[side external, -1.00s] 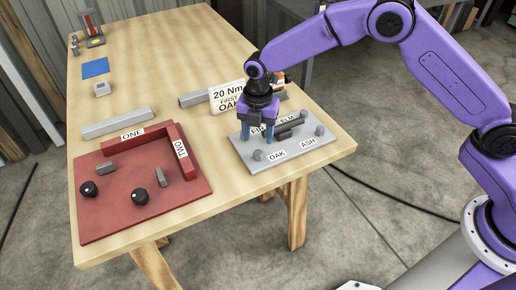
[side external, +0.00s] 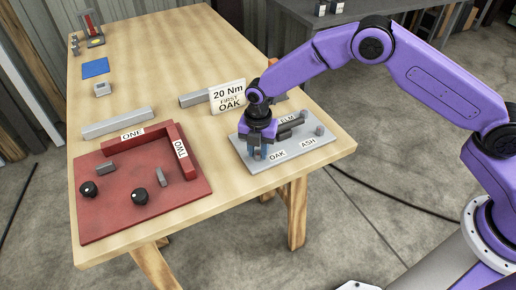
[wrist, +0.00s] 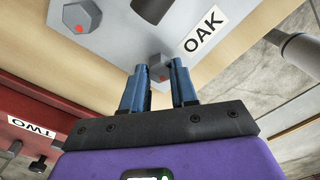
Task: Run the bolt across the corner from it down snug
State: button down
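A grey plate (side external: 318,150) lies at the table's near right corner, with labels OAK (side external: 277,156), ASH (side external: 308,142) and ELM (side external: 288,119). A bolt (side external: 319,130) stands at its right corner. In the wrist view, the bolt by the OAK label (wrist: 201,31) is a grey hex head (wrist: 158,66) with a red mark. Another red-marked bolt (wrist: 76,15) shows at upper left. My gripper (wrist: 159,67) is open, its blue fingertips either side of the OAK bolt's head in that view; contact cannot be told. In the side view my gripper (side external: 264,152) hides that bolt.
A sign (side external: 229,97) reading "20 Nm FIRST OAK" stands behind the plate. A dark part (side external: 288,129) rises mid-plate, close to my gripper. A red board (side external: 110,218) with walls marked ONE and TWO, black knobs and grey blocks lies left. Grey bars lie behind.

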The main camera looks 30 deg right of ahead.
jog(key=shift+m, duration=0.4)
jog(key=m, duration=0.6)
jog(key=shift+m, duration=0.3)
jog(key=m, duration=0.3)
jog(key=shift+m, duration=0.3)
jog(key=m, duration=0.3)
jog(key=shift+w+m, duration=0.1)
jog(key=shift+m, duration=0.2)
jog(key=m, duration=1)
jog(key=shift+m, duration=0.4)
jog(key=shift+d+m, duration=0.1)
jog(key=shift+m, duration=2)
